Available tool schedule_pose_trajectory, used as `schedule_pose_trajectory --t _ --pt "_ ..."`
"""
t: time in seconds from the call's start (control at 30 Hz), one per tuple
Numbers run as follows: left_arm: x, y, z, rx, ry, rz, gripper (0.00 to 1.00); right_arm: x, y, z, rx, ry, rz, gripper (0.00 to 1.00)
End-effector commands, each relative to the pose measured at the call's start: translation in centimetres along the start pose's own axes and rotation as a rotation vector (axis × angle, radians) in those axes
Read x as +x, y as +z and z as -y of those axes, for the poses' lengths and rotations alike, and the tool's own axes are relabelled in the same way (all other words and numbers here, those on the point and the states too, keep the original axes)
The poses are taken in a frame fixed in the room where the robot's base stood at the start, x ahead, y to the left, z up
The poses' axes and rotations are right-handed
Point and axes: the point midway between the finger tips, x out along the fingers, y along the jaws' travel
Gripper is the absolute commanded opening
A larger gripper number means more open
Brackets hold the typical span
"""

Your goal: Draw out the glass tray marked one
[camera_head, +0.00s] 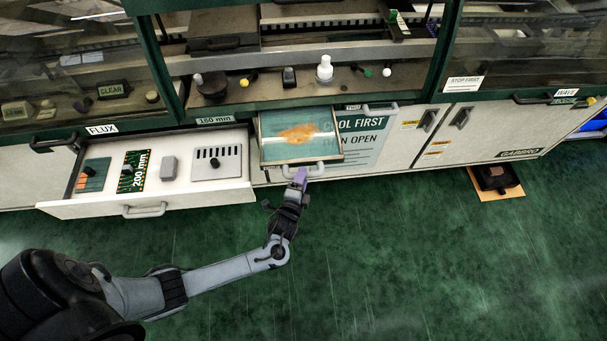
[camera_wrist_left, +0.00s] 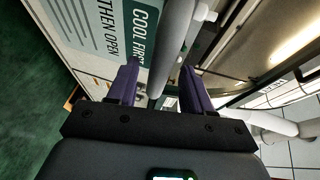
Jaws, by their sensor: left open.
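A glass tray (camera_head: 271,130) with a pale rim stands drawn out from the cabinet front, with an orange-brown patch on it. I see no number marking on it. Its grey bar handle (camera_head: 314,170) is at its front edge. My left gripper (camera_head: 299,177), with purple fingers, is at this handle in the head view. In the left wrist view the open left gripper (camera_wrist_left: 158,80) has its fingers on either side of a grey bar (camera_wrist_left: 173,45). I cannot tell whether they touch it. My right gripper is out of view.
A white drawer (camera_head: 215,192) stands open on the left, holding a green 200 mm board (camera_head: 132,163) and other parts. A small label that seems to read two (camera_head: 353,107) is right of the tray, near another handle (camera_head: 381,110). A dark object on a mat (camera_head: 497,182) lies right. The green floor in front is clear.

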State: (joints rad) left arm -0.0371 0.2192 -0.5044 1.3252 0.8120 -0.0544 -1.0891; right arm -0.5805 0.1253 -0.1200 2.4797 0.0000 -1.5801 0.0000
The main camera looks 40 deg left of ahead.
Motion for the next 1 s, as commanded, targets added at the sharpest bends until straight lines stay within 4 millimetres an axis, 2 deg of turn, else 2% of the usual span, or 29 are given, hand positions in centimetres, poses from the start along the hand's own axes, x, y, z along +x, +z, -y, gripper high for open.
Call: schedule_pose_trajectory --t 0.1,0.3,0.5,0.7,1.0 --pt "-2.3 0.0 0.0 0.0 0.003 -0.002 0.51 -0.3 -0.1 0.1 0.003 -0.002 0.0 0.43" --pt "-5.6 0.0 0.0 0.0 0.003 -0.001 0.51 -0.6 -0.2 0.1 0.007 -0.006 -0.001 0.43" --pt "-7.8 -0.1 0.0 0.0 0.001 -0.002 0.51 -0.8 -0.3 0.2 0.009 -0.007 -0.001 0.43" --pt "-8.5 -0.1 0.0 0.0 0.0 -0.002 0.51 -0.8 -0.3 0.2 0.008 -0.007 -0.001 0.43" --pt "-8.5 -0.1 0.0 0.0 0.0 -0.002 0.51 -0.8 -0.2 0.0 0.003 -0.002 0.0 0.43"
